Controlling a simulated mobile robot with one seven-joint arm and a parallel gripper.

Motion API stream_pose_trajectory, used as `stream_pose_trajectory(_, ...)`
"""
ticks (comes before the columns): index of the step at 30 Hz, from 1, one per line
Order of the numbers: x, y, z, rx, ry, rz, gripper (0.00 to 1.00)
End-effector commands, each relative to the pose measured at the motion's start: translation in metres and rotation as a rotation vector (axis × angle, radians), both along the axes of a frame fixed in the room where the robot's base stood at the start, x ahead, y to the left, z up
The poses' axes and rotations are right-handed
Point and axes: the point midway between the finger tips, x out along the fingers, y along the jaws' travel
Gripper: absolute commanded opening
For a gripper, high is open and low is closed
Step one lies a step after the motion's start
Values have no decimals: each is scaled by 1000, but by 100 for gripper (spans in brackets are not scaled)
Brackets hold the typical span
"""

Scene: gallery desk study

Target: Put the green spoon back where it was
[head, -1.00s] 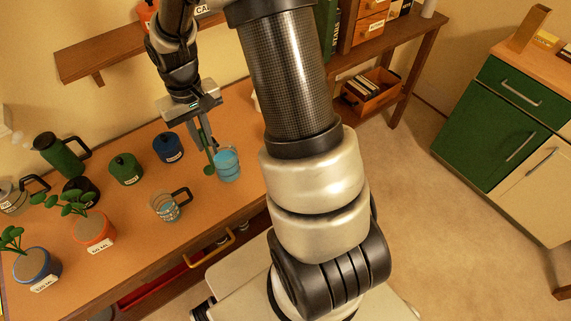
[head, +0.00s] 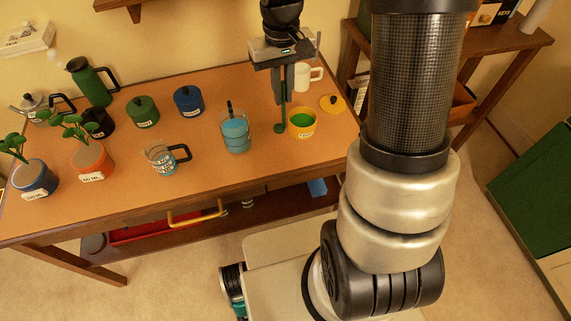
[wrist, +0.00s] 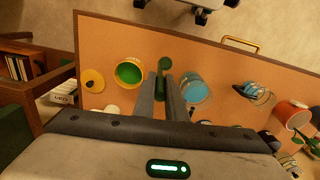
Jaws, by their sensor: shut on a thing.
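My gripper (head: 282,98) points down over the desk and is shut on the green spoon (head: 280,127). The spoon hangs upright with its bowl lowest. It shows between the fingers in the wrist view (wrist: 164,65). The spoon is between the light-blue cup (head: 235,137) and the yellow pot with green contents (head: 302,132), close to the pot's left side. Whether its bowl touches the desk I cannot tell. The pot (wrist: 120,82) and the blue cup (wrist: 194,92) flank the fingers in the wrist view. A dark stick-like handle (head: 230,107) rises from the blue cup.
A yellow lid (head: 332,103) and a white mug (head: 302,77) are right of my gripper. Blue (head: 188,101) and green (head: 143,112) lidded jars, a glass mug (head: 162,160) and potted plants (head: 92,160) stand left. The desk's (head: 220,180) front strip is clear.

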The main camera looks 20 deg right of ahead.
Motion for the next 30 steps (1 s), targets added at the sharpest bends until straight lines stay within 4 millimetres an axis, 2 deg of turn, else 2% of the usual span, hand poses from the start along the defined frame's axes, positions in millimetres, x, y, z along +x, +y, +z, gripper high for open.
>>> stream_pose_trajectory(1, 3, -1, -22, 0, -7, 14, 0)
stream_pose_trajectory(11, 3, -3, -28, 13, -3, 80, 0)
stream_pose_trajectory(19, 2, -3, -71, 14, 2, 83, 0)
stream_pose_trajectory(26, 3, -3, -91, 14, -1, 83, 0)
stream_pose_trajectory(30, 2, -3, -111, 15, 1, 82, 0)
